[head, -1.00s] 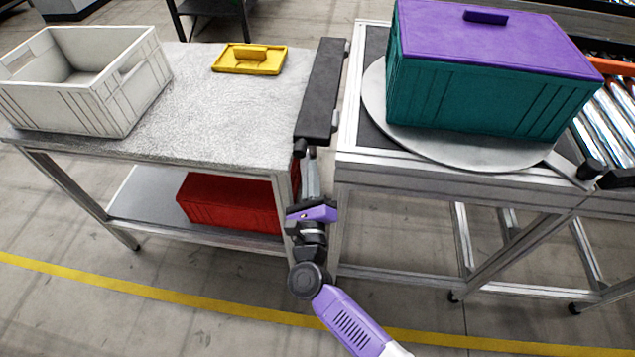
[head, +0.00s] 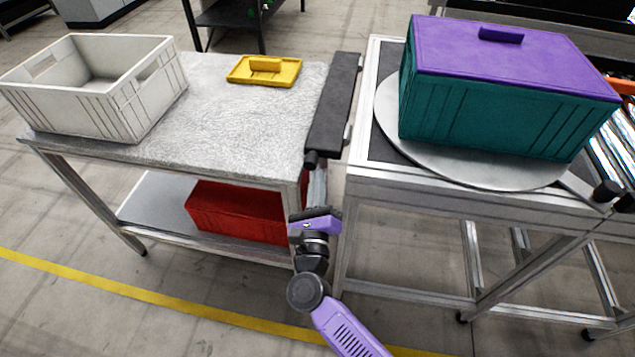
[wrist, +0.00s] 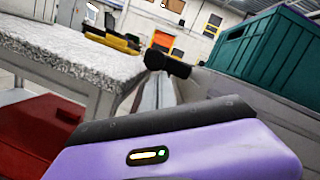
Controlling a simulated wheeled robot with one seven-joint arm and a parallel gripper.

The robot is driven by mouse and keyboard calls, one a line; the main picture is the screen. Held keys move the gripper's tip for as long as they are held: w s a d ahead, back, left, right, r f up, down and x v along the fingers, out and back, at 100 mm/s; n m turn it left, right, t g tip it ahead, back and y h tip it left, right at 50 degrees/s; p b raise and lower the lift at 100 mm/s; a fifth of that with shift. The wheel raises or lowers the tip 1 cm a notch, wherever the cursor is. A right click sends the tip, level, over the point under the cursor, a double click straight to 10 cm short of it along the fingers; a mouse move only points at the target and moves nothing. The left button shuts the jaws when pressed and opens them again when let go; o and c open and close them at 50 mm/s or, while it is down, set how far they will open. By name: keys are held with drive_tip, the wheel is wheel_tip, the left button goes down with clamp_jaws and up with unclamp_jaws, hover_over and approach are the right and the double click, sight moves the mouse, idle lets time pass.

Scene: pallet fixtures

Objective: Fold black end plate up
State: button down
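The black end plate (head: 333,108) is a long dark slab in the gap between the left table and the right frame. It lies out roughly level, close to tabletop height, with small metal pieces along its right side. A dark round piece (head: 311,158) is at its near end. My gripper (head: 317,180) is just below that near end, pointing at it. In the wrist view the dark round end piece (wrist: 167,65) shows ahead of my purple gripper housing. The fingertips are not clear enough to tell whether they touch it or are open or shut.
The teal crate (head: 480,110) with a purple lid (head: 510,52) stands on a round metal turntable (head: 450,165). A white crate (head: 120,95) and a yellow lid (head: 264,69) are on the left table (head: 215,125). A red crate (head: 235,213) sits on its lower shelf.

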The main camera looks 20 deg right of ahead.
sight(315, 165)
drive_tip(key=shift+w+a+r+m+b, duration=0.1)
drive_tip(key=shift+a+r+m+b, duration=0.1)
drive_tip(key=shift+m+b, duration=0.45)
wheel_tip(315, 165, up, 3)
drive_tip(key=m+h+b, duration=0.1)
drive_tip(key=m+b, duration=0.3)
drive_tip(key=m+g+h+b, duration=0.1)
drive_tip(key=m+h+b, duration=0.1)
drive_tip(key=m+b, duration=0.3)
drive_tip(key=shift+w+a, duration=0.15)
drive_tip(key=r+m+g+b, duration=0.1)
drive_tip(key=m+b, duration=0.2)
drive_tip(key=s+d+r+m+g+h+b, duration=0.1)
drive_tip(key=m+b, duration=0.2)
drive_tip(key=m, duration=0.1)
drive_tip(key=d+r+m+g+h+b, duration=0.1)
drive_tip(key=m+b, duration=0.3)
drive_tip(key=shift+s+r+m, duration=0.2)
drive_tip(key=shift+r+m, duration=0.05)
drive_tip(key=shift+r, duration=0.1)
